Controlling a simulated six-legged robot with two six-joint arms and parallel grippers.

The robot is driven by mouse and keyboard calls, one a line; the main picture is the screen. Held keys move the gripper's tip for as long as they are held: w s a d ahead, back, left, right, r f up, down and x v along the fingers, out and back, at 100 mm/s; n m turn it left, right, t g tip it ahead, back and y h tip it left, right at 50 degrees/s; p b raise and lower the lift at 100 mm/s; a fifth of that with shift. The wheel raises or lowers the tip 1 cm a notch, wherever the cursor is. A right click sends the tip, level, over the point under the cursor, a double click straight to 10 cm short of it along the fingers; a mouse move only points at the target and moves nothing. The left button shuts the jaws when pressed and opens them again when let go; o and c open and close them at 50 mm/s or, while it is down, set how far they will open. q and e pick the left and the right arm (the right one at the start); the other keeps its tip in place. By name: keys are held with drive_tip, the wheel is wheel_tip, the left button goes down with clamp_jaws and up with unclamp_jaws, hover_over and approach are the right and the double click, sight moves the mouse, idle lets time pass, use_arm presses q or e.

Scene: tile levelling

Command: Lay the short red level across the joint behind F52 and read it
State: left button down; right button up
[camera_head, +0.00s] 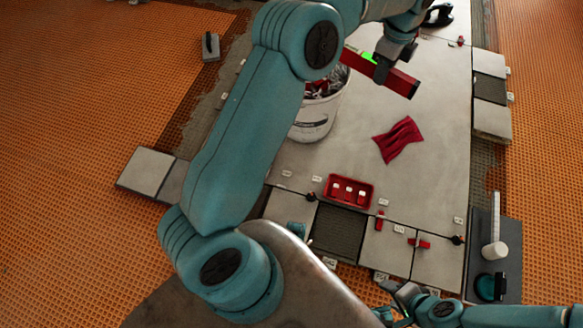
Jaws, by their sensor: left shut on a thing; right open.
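The short red level (402,83) is a red bar with a bright green vial patch, high in the head view. My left gripper (381,72) is shut on it near its middle and holds it over the pale tiles. My arm hides part of the level's far end. My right gripper (398,311) is at the bottom edge, open, low and apart from the level. The tile labels are too small to read, so I cannot tell which tile is F52.
A white bucket (313,120) stands left of the level. A crumpled red cloth (398,140) and a red tray (348,191) with white pieces lie on the tiles. A dark board (510,237) holds a white-headed mallet (495,250). Orange matting surrounds the tiles.

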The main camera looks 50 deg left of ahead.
use_arm(q)
drive_tip(key=s+a+f+m+b, duration=0.15)
drive_tip(key=f+m, duration=0.45)
drive_tip(key=f, duration=0.7)
drive_tip(key=s+a+f+m+b, duration=0.1)
drive_tip(key=a+f+m+b, duration=0.1)
drive_tip(key=f+m, duration=0.8)
drive_tip(key=s+f+b, duration=0.2)
drive_tip(key=s+f, duration=0.5)
drive_tip(key=f, duration=0.4)
drive_tip(key=s+a+f+n+b, duration=0.1)
drive_tip(key=s+f+b, duration=0.2)
drive_tip(key=s+f, duration=0.4)
drive_tip(key=s+a+f+n+b, duration=0.1)
drive_tip(key=s+f+b, duration=0.2)
drive_tip(key=s+f, duration=0.5)
wheel_tip(320, 180, down, 9)
drive_tip(key=shift+s+r, duration=0.1)
drive_tip(key=shift+f+b, duration=0.65)
drive_tip(key=shift+f, duration=0.1)
use_arm(e)
drive_tip(key=w+d+f+t, duration=0.1)
drive_tip(key=w+f, duration=0.3)
drive_tip(key=f, duration=0.8)
drive_tip(key=shift+d+f+t, duration=0.2)
drive_tip(key=shift+d+t, duration=0.2)
drive_tip(key=shift+d, duration=0.1)
